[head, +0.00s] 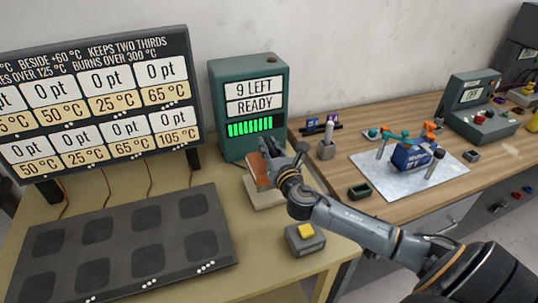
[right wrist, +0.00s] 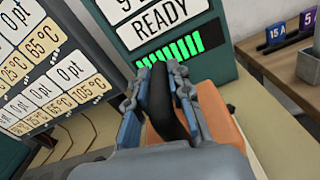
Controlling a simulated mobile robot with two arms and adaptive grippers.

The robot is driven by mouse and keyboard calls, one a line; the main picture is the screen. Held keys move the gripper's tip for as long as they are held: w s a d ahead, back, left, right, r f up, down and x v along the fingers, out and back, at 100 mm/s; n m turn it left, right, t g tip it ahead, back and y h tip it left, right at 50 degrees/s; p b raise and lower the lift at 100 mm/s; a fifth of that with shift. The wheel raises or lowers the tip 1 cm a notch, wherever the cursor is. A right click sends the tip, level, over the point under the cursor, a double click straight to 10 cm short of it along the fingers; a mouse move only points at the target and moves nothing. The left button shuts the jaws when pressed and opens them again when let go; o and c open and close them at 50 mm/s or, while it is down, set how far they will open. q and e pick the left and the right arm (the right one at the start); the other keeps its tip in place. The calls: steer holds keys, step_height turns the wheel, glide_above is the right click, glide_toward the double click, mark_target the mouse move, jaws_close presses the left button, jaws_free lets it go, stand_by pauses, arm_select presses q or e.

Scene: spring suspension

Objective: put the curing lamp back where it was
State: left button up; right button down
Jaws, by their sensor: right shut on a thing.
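My right gripper (head: 272,160) is in front of the green cabinet, with its arm coming in from the right. In the right wrist view its fingers (right wrist: 163,95) are shut on a black curved handle (right wrist: 166,108). Under the handle is an orange body (right wrist: 220,120), which also shows partly behind the gripper in the head view (head: 256,172). I take this orange thing with the handle to be the curing lamp; no label on it is readable. It is over a pale base (head: 262,197); I cannot tell if it touches it. My left gripper is not in view.
The green cabinet (head: 246,77) reads "9 LEFT READY". A dark plate with several square pads (head: 125,285) lies left, below a signboard (head: 100,105). A yellow-button box (head: 305,239) stands at front. Right, a wooden bench holds a silver mat (head: 450,170) with a blue block (head: 411,157).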

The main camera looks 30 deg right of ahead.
steer(key=shift+w+d+f, duration=0.15)
step_height(320, 180, down, 2)
steer(key=shift+w+d+f, duration=0.1)
steer(key=shift+d+f, duration=0.05)
steer(key=shift+f, duration=0.05)
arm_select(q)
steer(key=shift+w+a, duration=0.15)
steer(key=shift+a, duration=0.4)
arm_select(e)
steer(key=shift+f, duration=0.5)
steer(key=shift+f, duration=0.2)
steer(key=c, duration=1.2)
jaws_free()
